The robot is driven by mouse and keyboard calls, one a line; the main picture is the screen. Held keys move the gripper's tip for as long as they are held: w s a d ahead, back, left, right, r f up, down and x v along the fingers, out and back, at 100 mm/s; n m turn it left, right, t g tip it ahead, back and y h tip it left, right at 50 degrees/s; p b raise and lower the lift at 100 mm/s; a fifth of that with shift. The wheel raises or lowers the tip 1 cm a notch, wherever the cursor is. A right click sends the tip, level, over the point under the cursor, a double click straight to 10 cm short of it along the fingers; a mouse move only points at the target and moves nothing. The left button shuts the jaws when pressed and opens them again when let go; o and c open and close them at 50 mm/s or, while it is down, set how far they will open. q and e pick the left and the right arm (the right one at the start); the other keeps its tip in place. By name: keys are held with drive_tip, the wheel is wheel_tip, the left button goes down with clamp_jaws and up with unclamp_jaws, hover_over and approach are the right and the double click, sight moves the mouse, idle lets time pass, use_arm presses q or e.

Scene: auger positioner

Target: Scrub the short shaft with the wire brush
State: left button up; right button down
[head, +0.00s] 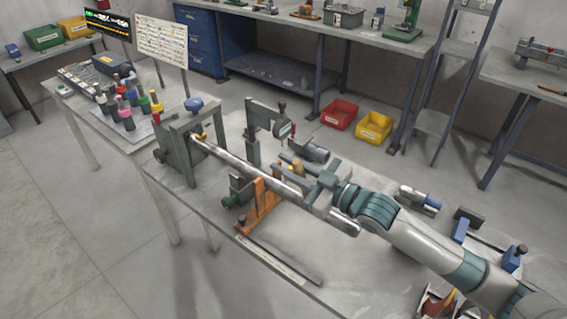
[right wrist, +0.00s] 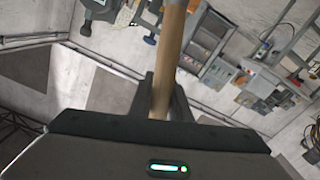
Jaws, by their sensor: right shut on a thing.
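A silver metal shaft (head: 240,159) runs from the positioner's upright block (head: 178,150) toward the lower right, over an orange stand (head: 262,205). I cannot tell whether this is the short shaft. My right gripper (head: 309,174) is above and beside the shaft's middle part. In the right wrist view its fingers (right wrist: 163,98) are shut on a wooden handle (right wrist: 171,50), which I take to be the wire brush. The brush's bristles are hidden, so contact with the shaft cannot be told. My left gripper is out of view.
A dark C-shaped frame (head: 265,122) stands behind the shaft. Coloured bottles (head: 128,107) stand on the side table at left. A blue-and-grey tool (head: 420,200) lies at right on the workbench. Red (head: 339,113) and yellow (head: 374,127) bins are on the floor.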

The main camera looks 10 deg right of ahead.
sight(303, 175)
drive_tip(key=shift+p+v, duration=0.3)
drive_tip(key=shift+v, duration=1.2)
drive_tip(key=shift+f, duration=0.15)
drive_tip(key=shift+p, duration=0.3)
drive_tip(key=x, duration=0.3)
drive_tip(key=shift+w+a+r, duration=0.2)
drive_tip(key=shift+w+a, duration=0.05)
drive_tip(key=shift+w, duration=0.05)
drive_tip(key=shift+w+a, duration=0.1)
drive_tip(key=shift+w, duration=0.05)
